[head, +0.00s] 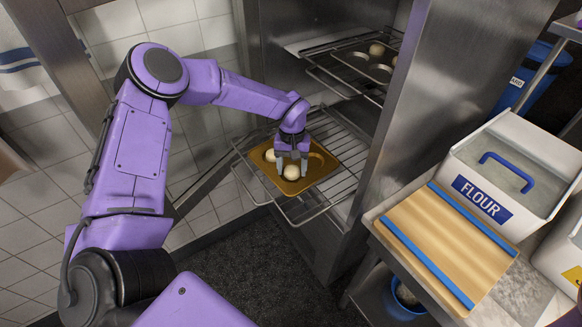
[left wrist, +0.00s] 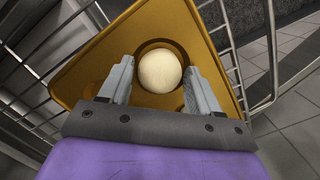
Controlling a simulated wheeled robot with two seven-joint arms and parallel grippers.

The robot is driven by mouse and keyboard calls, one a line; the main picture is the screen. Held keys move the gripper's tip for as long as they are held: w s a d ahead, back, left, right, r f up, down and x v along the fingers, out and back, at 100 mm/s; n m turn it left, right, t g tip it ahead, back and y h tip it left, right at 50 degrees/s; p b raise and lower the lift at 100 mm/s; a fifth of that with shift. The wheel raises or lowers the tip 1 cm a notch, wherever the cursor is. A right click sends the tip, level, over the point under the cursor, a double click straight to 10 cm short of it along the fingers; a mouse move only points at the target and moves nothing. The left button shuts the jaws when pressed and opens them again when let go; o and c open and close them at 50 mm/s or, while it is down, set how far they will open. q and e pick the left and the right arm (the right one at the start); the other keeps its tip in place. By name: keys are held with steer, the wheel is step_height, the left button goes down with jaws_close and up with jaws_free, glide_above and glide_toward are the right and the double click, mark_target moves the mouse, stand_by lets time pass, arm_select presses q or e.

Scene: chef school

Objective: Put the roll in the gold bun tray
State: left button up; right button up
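The gold bun tray (head: 265,171) lies on the pulled-out wire rack; it also fills much of the left wrist view (left wrist: 97,62). A pale round roll (head: 291,173) sits in a round cup at the tray's near corner, and it shows in the left wrist view (left wrist: 160,72). A second pale roll (head: 270,155) sits in the tray's left part. My left gripper (head: 292,166) points down over the near roll. Its fingers are apart, one on each side of that roll, with gaps visible in the left wrist view. My right gripper is out of view.
The wire rack (head: 345,150) extends from a steel cabinet. A higher rack (head: 335,83) holds a dark tray with rolls. A wooden board (head: 440,235) with blue strips and a flour bin (head: 515,160) stand on the right-hand counter. Tiled wall is at left.

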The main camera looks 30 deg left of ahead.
mark_target(292, 163)
arm_select(q)
steer(key=shift+s+d+f, duration=0.1)
steer(key=shift+s+f, duration=0.4)
steer(key=shift+s, duration=0.1)
steer(key=r, duration=0.1)
steer(key=w+r, duration=0.1)
steer(key=r, duration=0.1)
steer(key=w+r, duration=0.1)
steer(key=shift+a+r, duration=0.25)
steer(key=shift+a, duration=0.15)
step_height(292, 163, up, 8)
steer(key=b, duration=0.1)
steer(key=shift+w+a, duration=0.25)
steer(key=shift+w, duration=0.2)
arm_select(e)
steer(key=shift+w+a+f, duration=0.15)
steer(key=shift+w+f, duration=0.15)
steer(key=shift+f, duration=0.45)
